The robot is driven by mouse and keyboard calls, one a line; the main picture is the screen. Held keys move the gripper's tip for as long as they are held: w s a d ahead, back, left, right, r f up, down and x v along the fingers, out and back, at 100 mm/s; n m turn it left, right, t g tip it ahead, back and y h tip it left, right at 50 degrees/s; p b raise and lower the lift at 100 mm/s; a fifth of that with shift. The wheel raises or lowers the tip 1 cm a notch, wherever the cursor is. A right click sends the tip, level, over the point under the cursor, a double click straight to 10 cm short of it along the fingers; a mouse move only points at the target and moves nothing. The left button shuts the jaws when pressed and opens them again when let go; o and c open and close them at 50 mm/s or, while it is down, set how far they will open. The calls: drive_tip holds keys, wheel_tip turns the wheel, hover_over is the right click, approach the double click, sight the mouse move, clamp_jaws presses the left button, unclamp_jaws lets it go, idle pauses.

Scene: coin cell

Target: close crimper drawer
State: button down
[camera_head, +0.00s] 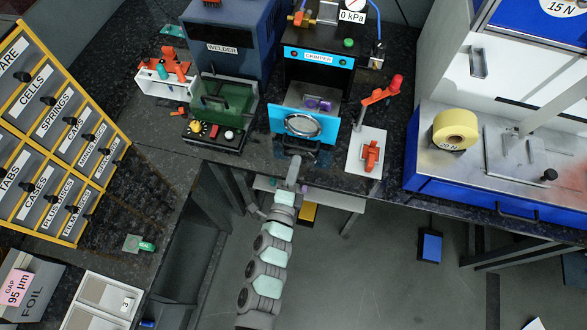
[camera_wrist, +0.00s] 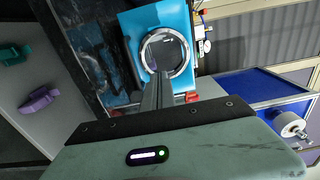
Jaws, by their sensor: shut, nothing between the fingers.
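A purple piece (camera_head: 318,103) lies inside the drawer. The blue front (camera_wrist: 131,25) and ring (camera_wrist: 147,61) also show in the wrist view. My gripper (camera_head: 294,164) is shut and empty, just in front of and below the drawer front. In the wrist view, my fingers (camera_wrist: 160,75) overlap the ring's lower edge; I cannot tell whether they touch it.
The welder (camera_head: 222,58) with its green-topped unit stands left of the crimper. A white stand with red parts (camera_head: 371,154) is close on the right. A blue-sided bench with a yellow roll (camera_head: 456,130) lies farther right.

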sight(305, 129)
drive_tip(key=x, duration=1)
drive_tip(key=b+x, duration=0.7)
drive_tip(key=x, duration=1.2)
drive_tip(key=shift+w+a, duration=0.1)
drive_tip(key=shift+w, duration=0.1)
drive_tip(key=shift+s+f, duration=0.1)
drive_tip(key=shift+f, duration=0.25)
drive_tip(key=shift+r, duration=0.25)
drive_tip(key=shift+s, duration=0.15)
drive_tip(key=v, duration=0.4)
drive_tip(key=p+v, duration=0.1)
drive_tip(key=v, duration=0.8)
drive_tip(key=shift+s+a+f+p, duration=0.15)
drive_tip(key=shift+s+f+p, duration=0.1)
drive_tip(key=shift+s+p, duration=0.1)
